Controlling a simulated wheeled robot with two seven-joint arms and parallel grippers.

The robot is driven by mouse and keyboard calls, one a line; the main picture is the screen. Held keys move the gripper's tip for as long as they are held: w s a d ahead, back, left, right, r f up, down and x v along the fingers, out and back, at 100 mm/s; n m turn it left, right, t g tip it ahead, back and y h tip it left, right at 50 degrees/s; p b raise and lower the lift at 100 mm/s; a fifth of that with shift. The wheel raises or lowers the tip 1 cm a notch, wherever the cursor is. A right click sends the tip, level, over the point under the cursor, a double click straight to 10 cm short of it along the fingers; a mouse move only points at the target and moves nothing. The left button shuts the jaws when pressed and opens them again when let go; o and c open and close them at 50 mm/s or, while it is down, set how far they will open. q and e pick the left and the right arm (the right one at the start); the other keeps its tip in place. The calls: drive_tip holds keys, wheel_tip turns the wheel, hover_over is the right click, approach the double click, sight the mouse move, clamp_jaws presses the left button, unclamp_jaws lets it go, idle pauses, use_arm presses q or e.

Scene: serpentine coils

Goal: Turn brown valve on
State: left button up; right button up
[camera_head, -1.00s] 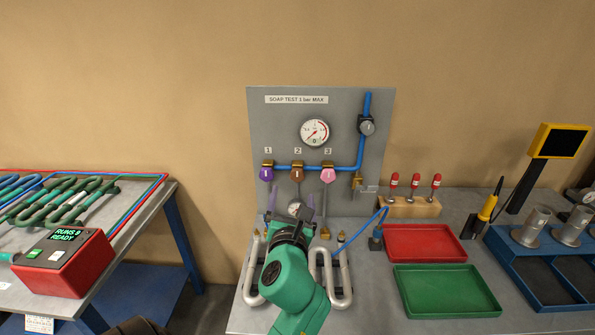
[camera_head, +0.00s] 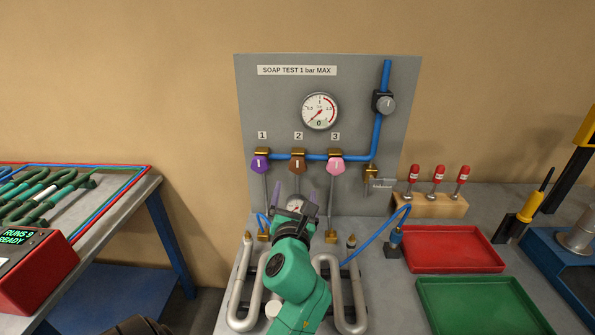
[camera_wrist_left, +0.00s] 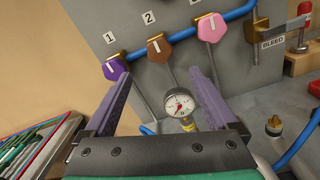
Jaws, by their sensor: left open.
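The brown valve (camera_head: 298,164) is the middle one on the blue pipe of the grey panel, under label 2. Its knob has an upright white mark. It also shows in the left wrist view (camera_wrist_left: 158,47), beyond and between the fingers. The purple valve (camera_head: 260,164) is to its left and the pink valve (camera_head: 336,165) to its right. My left gripper (camera_head: 299,195) is open and empty, with its fingertips just below the brown valve in the head view, apart from it. In the left wrist view its purple fingers (camera_wrist_left: 158,76) spread on either side. My right gripper is not in view.
A large gauge (camera_head: 320,111) is above the valves; a small gauge (camera_wrist_left: 180,104) shows between my fingers. Silver serpentine coils (camera_head: 349,294) lie by my arm. A red tray (camera_head: 455,248), a green tray (camera_head: 485,308) and a wooden block (camera_head: 428,204) with red-topped tools stand right.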

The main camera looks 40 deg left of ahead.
sight(297, 168)
use_arm(q)
drive_tip(key=p+x, duration=0.1)
drive_tip(key=x, duration=1.1)
drive_tip(key=shift+w+a+r, duration=0.1)
drive_tip(key=shift+w+a, duration=0.2)
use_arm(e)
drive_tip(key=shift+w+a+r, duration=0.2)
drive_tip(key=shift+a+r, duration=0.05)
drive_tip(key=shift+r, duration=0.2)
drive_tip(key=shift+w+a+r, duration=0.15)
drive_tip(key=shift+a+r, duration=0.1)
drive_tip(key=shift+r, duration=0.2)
use_arm(q)
drive_tip(key=shift+s, duration=0.1)
drive_tip(key=c, duration=1.4)
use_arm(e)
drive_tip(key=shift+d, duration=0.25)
